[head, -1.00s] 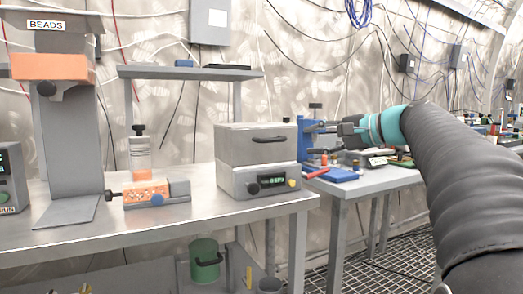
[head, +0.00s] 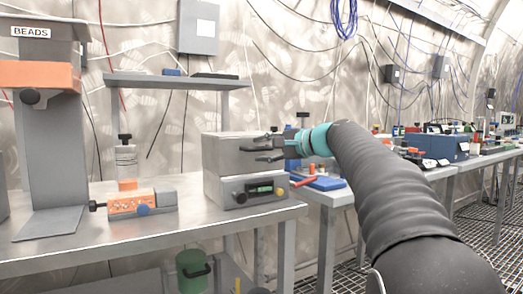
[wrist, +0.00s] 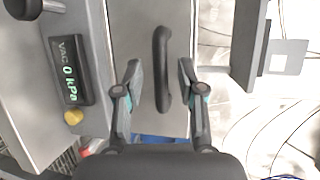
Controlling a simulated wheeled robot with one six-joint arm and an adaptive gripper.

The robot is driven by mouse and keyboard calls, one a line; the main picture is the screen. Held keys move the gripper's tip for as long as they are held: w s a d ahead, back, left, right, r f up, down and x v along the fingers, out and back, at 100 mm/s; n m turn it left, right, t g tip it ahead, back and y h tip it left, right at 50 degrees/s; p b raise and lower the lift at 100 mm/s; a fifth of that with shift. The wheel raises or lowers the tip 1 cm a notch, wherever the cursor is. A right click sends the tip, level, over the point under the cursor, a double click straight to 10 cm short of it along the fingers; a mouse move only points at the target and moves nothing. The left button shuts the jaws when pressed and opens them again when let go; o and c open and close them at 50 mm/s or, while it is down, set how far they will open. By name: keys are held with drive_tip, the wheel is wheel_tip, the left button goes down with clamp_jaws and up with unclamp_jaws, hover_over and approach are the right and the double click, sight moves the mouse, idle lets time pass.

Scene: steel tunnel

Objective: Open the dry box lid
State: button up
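The dry box (head: 243,168) is a grey box on the steel bench, with its lid (head: 228,153) closed on top. A dark bar handle (wrist: 162,68) is fixed to the lid's front face. Below it a panel holds a green display (wrist: 69,71) reading 0 kPa and a yellow knob (wrist: 73,117). My gripper (wrist: 160,80) is open in front of the lid, its fingers on either side of the handle's lower end in the wrist view. No grip on the handle shows. In the head view my gripper (head: 268,148) partly covers the handle.
A shelf (head: 175,80) stands behind the box. An orange fixture (head: 133,203) and a clear bottle (head: 126,160) stand left of it, near the BEADS dispenser (head: 50,130). A blue tray (head: 320,183) lies on the bench to the right.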

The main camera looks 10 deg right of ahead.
drive_tip(key=shift+w+a, duration=0.3)
drive_tip(key=shift+w, duration=0.05)
clamp_jaws()
